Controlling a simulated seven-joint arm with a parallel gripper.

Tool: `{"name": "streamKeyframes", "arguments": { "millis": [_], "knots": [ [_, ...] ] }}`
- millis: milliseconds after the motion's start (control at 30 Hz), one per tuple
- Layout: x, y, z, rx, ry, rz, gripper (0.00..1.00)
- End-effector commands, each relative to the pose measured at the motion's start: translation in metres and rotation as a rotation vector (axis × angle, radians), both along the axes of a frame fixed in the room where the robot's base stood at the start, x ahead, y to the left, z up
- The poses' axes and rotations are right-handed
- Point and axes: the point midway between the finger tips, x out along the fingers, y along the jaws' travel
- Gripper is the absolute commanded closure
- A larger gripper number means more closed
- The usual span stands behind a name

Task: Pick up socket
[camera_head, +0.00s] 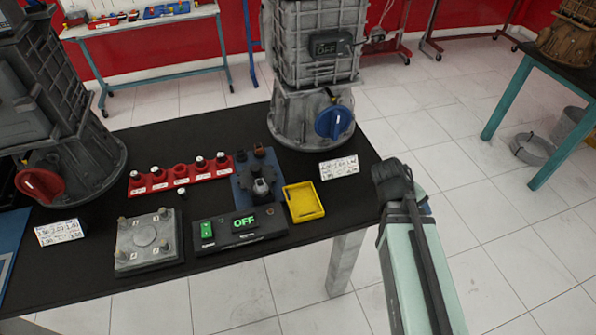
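A red rack (172,185) on the black table holds several small dark and silver sockets (200,162) in a row, with white labels along its front. One small dark-topped piece (182,193), perhaps a socket, stands apart just in front of the rack. Which socket is meant I cannot tell. My arm's pale green link rises from the lower right to a dark end part (393,178) beyond the table's right edge, well to the right of the rack. Its fingers cannot be made out.
A blue block (243,187) with upright dark parts, a yellow tray (303,203), a black OFF box (240,232) and a grey bolted plate (146,258) crowd the table's front. Large grey housings with red (40,184) and blue (333,121) knobs stand behind.

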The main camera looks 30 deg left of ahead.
Motion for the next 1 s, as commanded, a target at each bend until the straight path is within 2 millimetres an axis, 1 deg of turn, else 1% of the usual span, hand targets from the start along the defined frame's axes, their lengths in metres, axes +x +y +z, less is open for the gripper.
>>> {"name": "streamKeyframes", "arguments": {
  "millis": [33,67,100,167,200,233,267,300,367,400,467,500,567,600,667,700,767,800,867,900,967,1000],
  "knots": [
    [0.008,0.022,0.013,0.013,-0.012,0.026,0.45],
    [0.011,0.037,0.019,0.025,-0.013,0.040,0.45],
    [0.013,0.057,0.023,0.046,-0.007,0.055,0.45],
    [0.014,0.087,0.028,0.080,0.006,0.076,0.45],
    [0.014,0.107,0.030,0.106,0.016,0.089,0.45],
    [0.014,0.123,0.032,0.125,0.024,0.098,0.45],
    [0.012,0.139,0.034,0.144,0.034,0.109,0.45],
    [0.010,0.161,0.038,0.170,0.048,0.123,0.45],
    [0.005,0.194,0.043,0.208,0.070,0.147,0.45],
    [0.001,0.216,0.048,0.234,0.086,0.162,0.45],
    [-0.007,0.250,0.055,0.271,0.112,0.186,0.45],
    [-0.014,0.272,0.060,0.295,0.129,0.203,0.45],
    [-0.025,0.306,0.069,0.329,0.160,0.229,0.45],
    [-0.034,0.328,0.075,0.352,0.179,0.246,0.45],
    [-0.049,0.360,0.085,0.383,0.211,0.272,0.45],
    [-0.059,0.381,0.092,0.404,0.234,0.291,0.45],
    [-0.077,0.412,0.102,0.430,0.267,0.323,0.45],
    [-0.089,0.433,0.109,0.444,0.290,0.349,0.45],
    [-0.107,0.462,0.117,0.458,0.324,0.394,0.45],
    [-0.119,0.481,0.121,0.462,0.345,0.431,0.45],
    [-0.137,0.508,0.126,0.462,0.373,0.495,0.45],
    [-0.149,0.525,0.128,0.457,0.390,0.543,0.45]
  ]
}}
